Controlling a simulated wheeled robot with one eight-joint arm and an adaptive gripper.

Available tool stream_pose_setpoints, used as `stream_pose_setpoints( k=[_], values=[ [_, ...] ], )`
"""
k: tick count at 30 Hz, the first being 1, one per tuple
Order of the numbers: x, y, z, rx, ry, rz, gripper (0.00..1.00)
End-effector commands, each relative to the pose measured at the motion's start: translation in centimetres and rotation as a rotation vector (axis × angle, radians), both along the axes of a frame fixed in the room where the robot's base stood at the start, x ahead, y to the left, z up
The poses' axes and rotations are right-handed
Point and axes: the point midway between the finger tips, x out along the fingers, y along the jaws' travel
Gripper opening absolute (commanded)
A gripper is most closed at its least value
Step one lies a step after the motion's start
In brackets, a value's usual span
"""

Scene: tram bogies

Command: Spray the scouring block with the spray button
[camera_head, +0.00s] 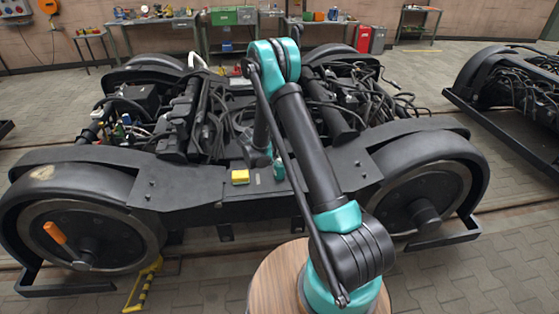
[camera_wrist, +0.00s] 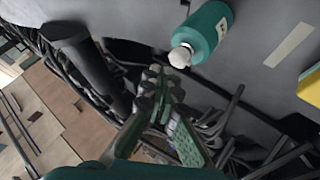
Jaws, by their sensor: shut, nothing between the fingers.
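A yellow block (camera_head: 240,176), which looks like the scouring block, lies on the dark bogie frame in the head view. Its yellow and green edge shows at the right border of the wrist view (camera_wrist: 313,86). A teal bottle (camera_wrist: 208,32) with a white top (camera_wrist: 181,56) is on the grey surface in the wrist view. It seems to be the small teal shape (camera_head: 279,170) right of the block in the head view. My gripper (camera_wrist: 160,76) is shut and empty, its tips a little left of and below the white top, apart from it. In the head view, my arm largely hides the gripper.
Cables and pipes crowd the bogie (camera_head: 180,190) around my gripper, also in the wrist view. An orange handle (camera_head: 55,232) is at the left wheel. A yellow-black striped piece (camera_head: 143,287) stands below on the floor. Workbenches (camera_head: 160,25) line the back wall.

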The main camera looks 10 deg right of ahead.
Motion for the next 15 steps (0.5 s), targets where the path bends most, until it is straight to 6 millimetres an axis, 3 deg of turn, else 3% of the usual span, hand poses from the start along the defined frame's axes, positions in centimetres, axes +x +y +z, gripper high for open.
stream_pose_setpoints(
  k=[15],
  values=[
    [-0.01, 0.00, -0.83, 0.000, 0.000, 0.000, 0.00]
  ],
)
